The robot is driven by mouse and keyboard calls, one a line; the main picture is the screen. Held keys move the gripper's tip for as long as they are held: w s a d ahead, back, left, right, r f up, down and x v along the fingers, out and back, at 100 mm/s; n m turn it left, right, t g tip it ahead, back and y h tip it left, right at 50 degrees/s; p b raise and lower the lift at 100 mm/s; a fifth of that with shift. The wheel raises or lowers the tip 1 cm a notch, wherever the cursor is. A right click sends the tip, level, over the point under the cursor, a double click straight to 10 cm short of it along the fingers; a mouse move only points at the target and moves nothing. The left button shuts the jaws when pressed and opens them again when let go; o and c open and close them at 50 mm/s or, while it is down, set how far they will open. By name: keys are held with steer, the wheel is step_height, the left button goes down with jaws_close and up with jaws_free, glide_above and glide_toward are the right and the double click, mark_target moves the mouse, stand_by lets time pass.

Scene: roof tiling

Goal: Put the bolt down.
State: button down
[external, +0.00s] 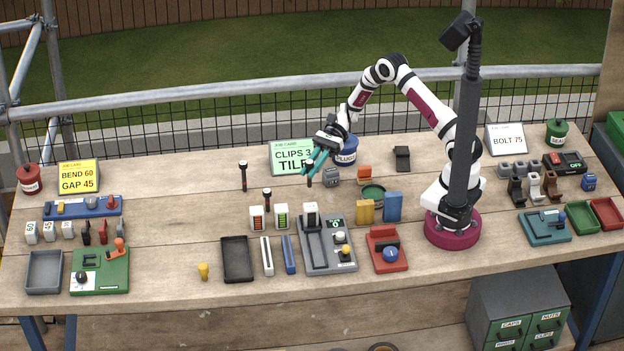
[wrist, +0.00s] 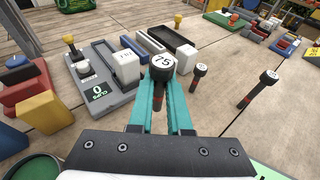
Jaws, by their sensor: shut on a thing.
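My gripper (external: 314,162) is shut on a black bolt (wrist: 162,68) with a round white head label reading 75. The held bolt also shows in the external view (external: 309,171), upright, head up, below the teal fingers. I cannot tell whether its lower end touches the bench. Two similar bolts stand upright to the left in the external view: one (external: 243,170) farther back and one (external: 266,195) nearer. In the wrist view they stand to the right of my gripper, the nearer (wrist: 199,76) and the other (wrist: 268,79). A card (external: 506,139) reads BOLT 75.
A grey clips device (external: 326,258), white-topped blocks (external: 256,218) and a dark empty tray (external: 237,260) stand in front. A green-rimmed round dish (external: 373,191), a yellow block (external: 365,212) and a blue block (external: 393,206) are to the right.

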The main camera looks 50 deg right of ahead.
mark_target(308, 171)
steer(key=a+f, duration=0.2)
steer(key=a, duration=0.1)
steer(key=shift+w, duration=0.2)
step_height(308, 171, down, 3)
steer(key=shift+a+f, duration=0.1)
steer(key=shift+f, duration=0.35)
steer(key=shift+f, duration=0.2)
steer(key=c, duration=0.9)
jaws_free()
steer(key=shift+o, duration=0.2)
